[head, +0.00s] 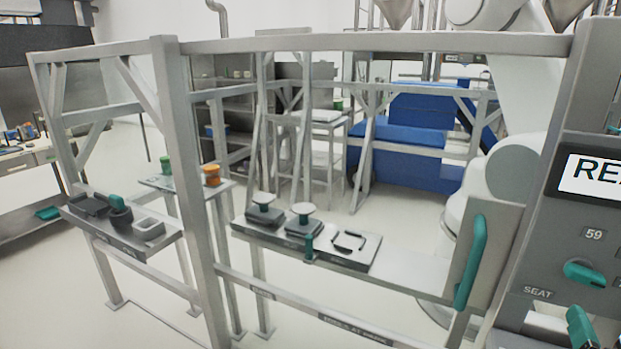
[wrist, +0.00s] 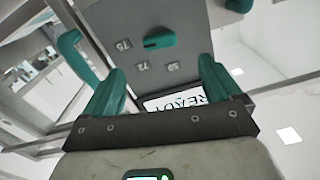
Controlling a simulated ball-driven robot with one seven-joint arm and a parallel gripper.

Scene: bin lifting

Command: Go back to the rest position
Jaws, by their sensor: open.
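My gripper (wrist: 161,65) shows in the wrist view with its two teal fingers spread apart and nothing between them. Behind the fingers is a grey panel (wrist: 118,22) with a teal knob (wrist: 160,40) and the numbers 75, 72 and 59. A white display (wrist: 178,103) reading READY shows between the fingers, upside down. In the head view the same panel (head: 600,225) stands at the right edge, cut off by the frame, with its knob (head: 583,272) beside 59. I cannot make out my whole gripper in the head view.
A grey metal frame (head: 370,42) spans the head view. Its shelf (head: 410,277) carries two knobbed blocks and a plate with a black handle. A teal upright handle (head: 470,262) is near the panel. A left shelf (head: 135,245) holds dark parts. Open floor (head: 70,300) lies at left.

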